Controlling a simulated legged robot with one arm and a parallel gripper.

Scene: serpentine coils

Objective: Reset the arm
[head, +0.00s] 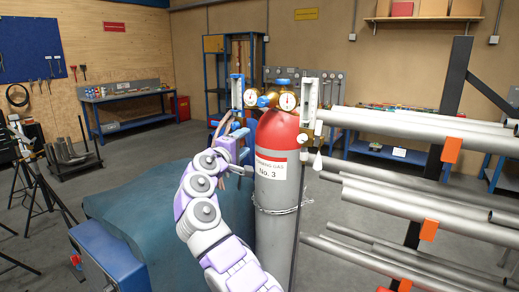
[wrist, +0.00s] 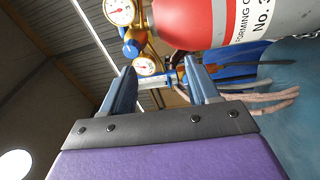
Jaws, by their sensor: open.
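My purple and white arm rises in the lower middle of the head view. My gripper (head: 238,126) is at its upper end, just left of the gas cylinder (head: 275,215). The cylinder is grey with a red top and a "No. 3" label. In the wrist view my gripper (wrist: 160,80) shows two blue fingers spread apart, with nothing held between them. The cylinder's red top (wrist: 190,22) and gauges (wrist: 120,12) appear beyond the fingers. Whether a finger touches anything there cannot be told.
A rack of metal pipes (head: 420,205) with orange end stops stands close on the right. A teal covered surface (head: 150,215) lies left of my arm. A workbench (head: 125,95) is at the back left. Bare floor shows between them.

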